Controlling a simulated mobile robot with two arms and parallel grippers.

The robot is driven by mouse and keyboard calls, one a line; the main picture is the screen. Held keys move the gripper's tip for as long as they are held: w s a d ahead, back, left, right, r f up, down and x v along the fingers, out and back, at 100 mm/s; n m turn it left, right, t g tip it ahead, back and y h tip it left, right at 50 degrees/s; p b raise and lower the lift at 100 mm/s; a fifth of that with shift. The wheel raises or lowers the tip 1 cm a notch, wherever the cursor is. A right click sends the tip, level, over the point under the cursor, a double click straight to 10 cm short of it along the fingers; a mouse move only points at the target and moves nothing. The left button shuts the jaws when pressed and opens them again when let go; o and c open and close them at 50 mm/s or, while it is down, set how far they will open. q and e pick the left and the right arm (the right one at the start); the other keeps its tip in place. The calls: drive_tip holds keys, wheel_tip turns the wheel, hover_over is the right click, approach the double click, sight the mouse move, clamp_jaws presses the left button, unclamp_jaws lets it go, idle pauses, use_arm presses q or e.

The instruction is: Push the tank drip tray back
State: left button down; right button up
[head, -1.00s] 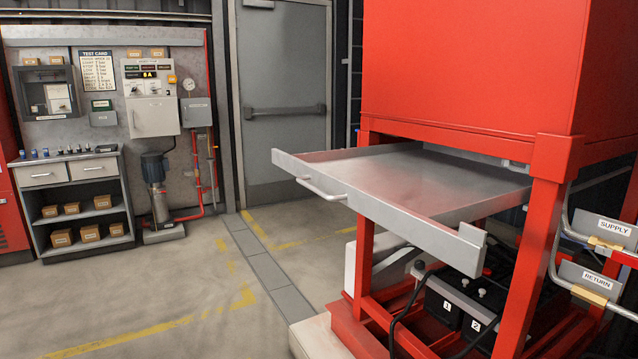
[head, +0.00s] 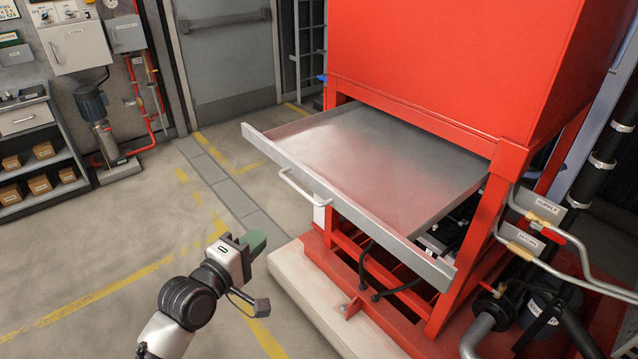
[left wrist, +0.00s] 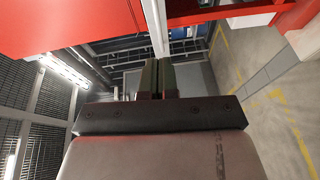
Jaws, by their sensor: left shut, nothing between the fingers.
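The tank drip tray (head: 375,165) is a shallow grey metal tray under the red tank (head: 450,60). It sticks well out of the red frame, with its front edge facing me in the head view. A bar handle (head: 300,187) is fixed on its front wall. My left gripper (head: 254,241) is in front of the tray, lower left of the handle and apart from it. Its green fingers are shut and empty. They also show close together in the left wrist view (left wrist: 158,76). My right gripper is not in view.
The pale plinth (head: 330,300) and red frame post (head: 485,220) stand below and beside the tray. Supply and return pipes (head: 560,262) run at the right. A shelf unit (head: 40,150) stands at the left. The floor (head: 120,240) between is clear.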

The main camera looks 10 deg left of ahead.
use_arm(q)
drive_tip(key=p, duration=0.2)
approach(314, 203)
drive_tip(key=w+a, duration=0.2)
drive_tip(key=w, duration=0.3)
drive_tip(key=d, duration=0.1)
drive_tip(key=w+d+p, duration=0.1)
drive_tip(key=d, duration=0.1)
drive_tip(key=shift+w+d+f, duration=0.15)
drive_tip(key=shift+w+d, duration=0.05)
drive_tip(key=shift+w+d+f, duration=0.1)
drive_tip(key=shift+d, duration=0.25)
drive_tip(key=shift+w, duration=0.1)
